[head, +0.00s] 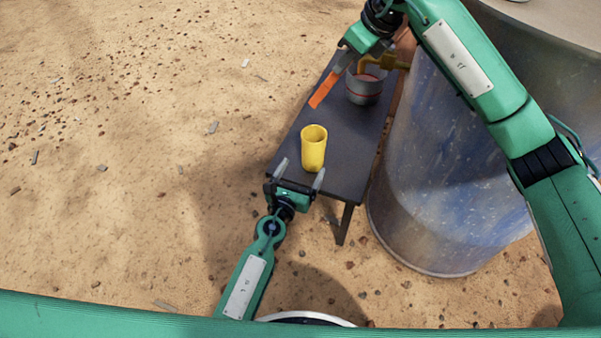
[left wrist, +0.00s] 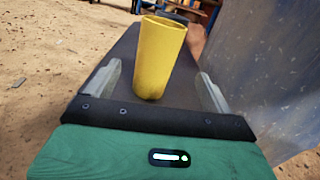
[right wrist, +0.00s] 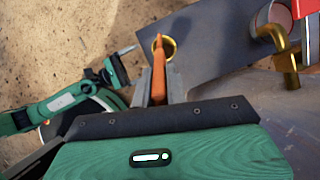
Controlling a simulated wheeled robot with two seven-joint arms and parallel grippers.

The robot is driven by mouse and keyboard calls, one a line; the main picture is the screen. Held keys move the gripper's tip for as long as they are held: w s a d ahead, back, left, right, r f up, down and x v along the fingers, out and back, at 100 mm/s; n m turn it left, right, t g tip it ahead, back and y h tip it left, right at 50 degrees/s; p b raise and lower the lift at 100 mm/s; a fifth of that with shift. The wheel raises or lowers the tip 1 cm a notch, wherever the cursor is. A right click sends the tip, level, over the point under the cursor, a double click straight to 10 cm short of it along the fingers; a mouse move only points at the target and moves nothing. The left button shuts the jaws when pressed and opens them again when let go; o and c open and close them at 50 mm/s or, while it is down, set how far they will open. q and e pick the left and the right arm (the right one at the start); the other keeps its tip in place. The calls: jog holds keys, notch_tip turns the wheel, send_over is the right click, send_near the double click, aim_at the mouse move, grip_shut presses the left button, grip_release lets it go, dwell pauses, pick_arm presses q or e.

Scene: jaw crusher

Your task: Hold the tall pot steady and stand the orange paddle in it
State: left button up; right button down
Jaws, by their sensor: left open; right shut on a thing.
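The tall yellow pot (head: 313,150) stands upright on the dark bench; it also shows in the left wrist view (left wrist: 160,58). My left gripper (head: 300,168) is open at the near end of the bench, its fingers pointing at the pot, one to each side in the left wrist view, with the pot beyond the fingertips. My right gripper (head: 345,66) is shut on the orange paddle (head: 323,89), held above the far part of the bench, tilted down to the left. In the right wrist view the paddle (right wrist: 158,65) overlaps the yellow ring of the pot's rim (right wrist: 170,46).
The narrow dark bench (head: 347,172) has a grey pot with a red band (head: 364,88) at its far end, beside a yellow handle-like part (head: 392,61). A large blue-grey drum (head: 440,170) stands close along the bench's right side. Open sandy ground lies left.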

aim_at(317, 140)
pick_arm(q)
jog(key=shift+m, duration=0.4)
jog(key=x, duration=0.8)
jog(key=f+x, duration=0.1)
jog(key=x, duration=0.3)
jog(key=shift+w+a, duration=0.15)
jog(key=c, duration=1.1)
pick_arm(e)
jog(key=a+f+h, duration=0.1)
jog(key=w+a+f+g+h, duration=0.1)
jog(key=w+a+f, duration=0.1)
jog(key=a, duration=0.1)
jog(key=shift+g+h, duration=0.3)
jog(key=shift+h, duration=0.1)
jog(key=shift+w+a+f+h, duration=0.25)
jog(key=shift+a+f+h, duration=0.05)
notch_tip(317, 140, down, 13)
jog(key=shift+r, duration=0.2)
